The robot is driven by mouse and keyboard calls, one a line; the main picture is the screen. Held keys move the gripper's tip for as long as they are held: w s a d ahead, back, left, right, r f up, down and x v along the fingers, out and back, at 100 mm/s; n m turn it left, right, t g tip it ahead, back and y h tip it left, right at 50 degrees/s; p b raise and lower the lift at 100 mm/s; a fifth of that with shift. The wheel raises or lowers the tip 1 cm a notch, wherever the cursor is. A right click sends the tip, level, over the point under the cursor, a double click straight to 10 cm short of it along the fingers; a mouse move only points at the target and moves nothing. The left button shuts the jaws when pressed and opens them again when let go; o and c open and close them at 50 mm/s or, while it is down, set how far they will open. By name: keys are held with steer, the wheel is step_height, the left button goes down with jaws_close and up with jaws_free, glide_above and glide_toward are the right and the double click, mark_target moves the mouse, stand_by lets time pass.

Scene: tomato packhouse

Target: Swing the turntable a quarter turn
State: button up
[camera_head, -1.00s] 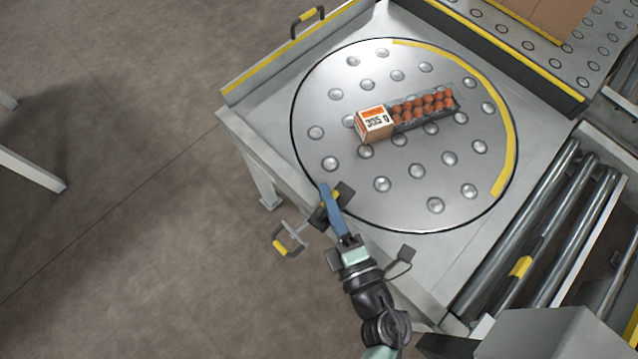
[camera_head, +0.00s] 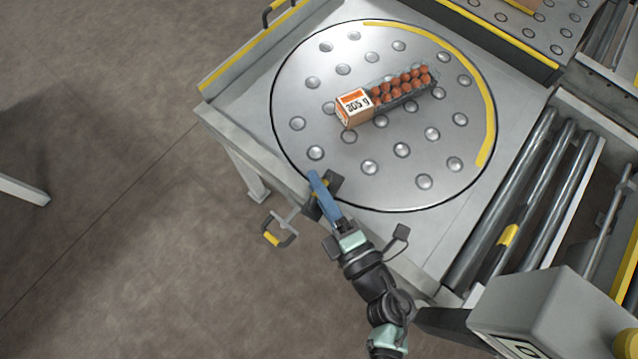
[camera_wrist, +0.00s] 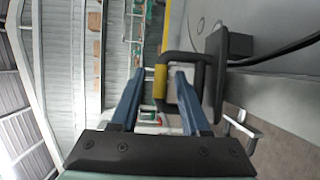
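The turntable (camera_head: 300,95) is a round steel disc with ball rollers and a yellow arc along its upper right rim. A tomato pack with a cardboard end (camera_head: 353,108) lies near its middle. My gripper (camera_head: 313,176) is at the disc's lower left rim, beside a black handle with a yellow grip. In the wrist view this handle's yellow grip (camera_wrist: 160,81) stands between my two blue fingers (camera_wrist: 160,74), with visible gaps, so the gripper looks open around it. In the head view, my finger hides part of the handle.
A second yellow-gripped handle (camera_head: 278,236) sticks out from the table frame at the lower left. A roller conveyor (camera_head: 528,190) lies at the right, and a ball-roller table (camera_head: 520,28) at the upper right.

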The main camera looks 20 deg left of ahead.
steer(key=shift+d, duration=0.1)
steer(key=v, duration=1.3)
steer(key=shift+p, duration=0.45)
